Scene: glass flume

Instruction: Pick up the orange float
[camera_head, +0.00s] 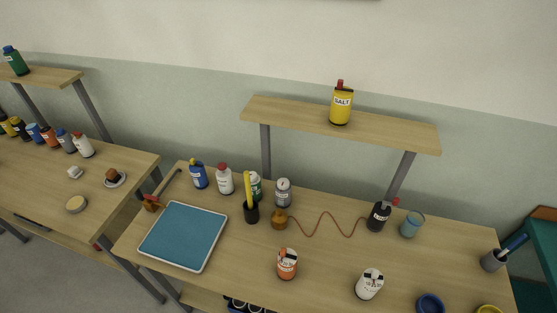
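I cannot make out a thing that is clearly the orange float. An orange container (287,265) with a dark and white label stands near the front middle of the right table. A small brown-orange round thing (279,220) sits behind it, at the end of a brown cord (325,222) that runs right to a black bottle (378,217). A brown-orange lump (112,174) lies on a white dish on the left table. Neither of my grippers is in view.
A blue-topped tray (184,236) fills the right table's left end. Several bottles stand at its back. A white container (369,284) and a blue cup (412,225) stand to the right. A raised shelf (285,113) bears a yellow SALT bottle (341,106).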

